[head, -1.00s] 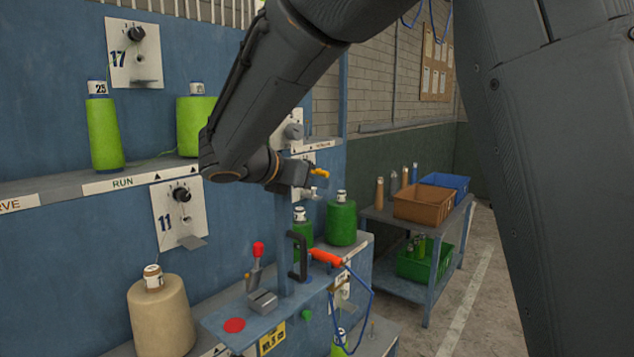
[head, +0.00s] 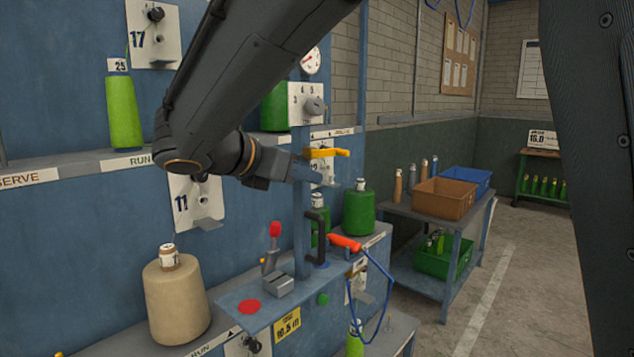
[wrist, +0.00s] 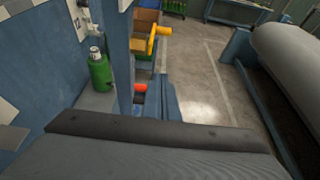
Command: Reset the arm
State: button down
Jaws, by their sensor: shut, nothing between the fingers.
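My arm comes from the top of the head view, bends at an elbow on the left and points right. My gripper (head: 328,181) is at its end, small in the picture, with its jaws shut and empty. It is in front of the blue post, just below a yellow handle (head: 326,152) as seen there. I cannot tell whether they touch. In the wrist view, the yellow handle (wrist: 158,38) is ahead beside the post, and a dark part of mine fills the bottom. The fingertips are not clear there.
The blue machine has a post (head: 302,220), a red-knobbed lever (head: 274,230), a black handle (head: 318,238) and an orange tool (head: 345,243) on a blue cord. Green cones and a beige cone (head: 176,302) stand on it. A crate-laden cart (head: 418,280) is right; floor beyond is open.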

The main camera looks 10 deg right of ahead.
jog(key=s+d+f+m+g+y, duration=0.2)
jog(key=s+d+f+m+y, duration=0.1)
jog(key=s+f+m, duration=0.3)
jog(key=s+d+f+m+g+y, duration=0.3)
jog(key=s+d+f+m+y, duration=0.1)
jog(key=f+m, duration=0.7)
jog(key=s+d+f+m+g+y, duration=0.2)
jog(key=s+d+f+m, duration=0.3)
jog(key=s+f+m, duration=0.4)
notch_tip(320, 180, down, 5)
jog(key=shift+d+r+g+y, duration=0.15)
jog(key=shift+d+g+y, duration=0.2)
jog(key=shift+y, duration=0.35)
